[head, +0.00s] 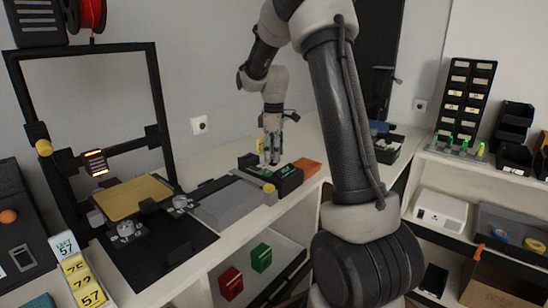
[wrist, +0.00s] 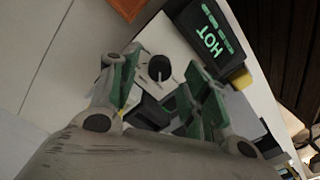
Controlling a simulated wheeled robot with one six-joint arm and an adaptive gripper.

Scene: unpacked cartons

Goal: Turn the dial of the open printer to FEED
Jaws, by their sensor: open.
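The open printer (head: 155,95) is a black frame with a tan bed at the left of the head view. The dial (wrist: 159,68) is a round black knob on a pale panel in the wrist view, with a light pointer line toward the lower part of the picture; its labels are too small to read. A black display (wrist: 213,35) beside it reads HOT in green. My gripper (wrist: 158,58) is open, its green-padded fingers on either side of the dial; contact cannot be told. In the head view my gripper (head: 270,160) points down at the control box, hiding the dial.
An orange block (head: 306,167) lies just right of the box on the white counter. A grey slab (head: 228,204) lies between box and printer. Shelves with bins (head: 465,100) stand at the right.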

